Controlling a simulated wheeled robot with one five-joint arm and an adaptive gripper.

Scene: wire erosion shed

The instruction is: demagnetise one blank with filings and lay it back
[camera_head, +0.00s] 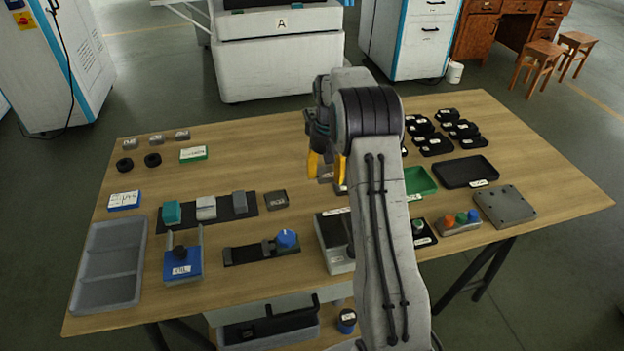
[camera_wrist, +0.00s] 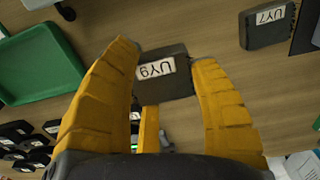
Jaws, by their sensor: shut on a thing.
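My gripper (camera_head: 326,166) with yellow fingers is over the middle of the wooden table in the head view. In the wrist view my gripper (camera_wrist: 165,60) is shut on a dark blank (camera_wrist: 166,82), with a finger against each side. The blank's white label reads UY9, upside down. Whether it touches the table is hard to tell. A second dark blank (camera_wrist: 267,25), labelled UY7, lies apart at the upper right; it also shows in the head view (camera_head: 276,200), left of my gripper. My arm hides part of the table.
A green tray (camera_head: 421,182) and a black tray (camera_head: 466,171) stand at right, near several black pieces (camera_head: 435,146). A grey compartment tray (camera_head: 108,266) is at left. The table's back middle is clear.

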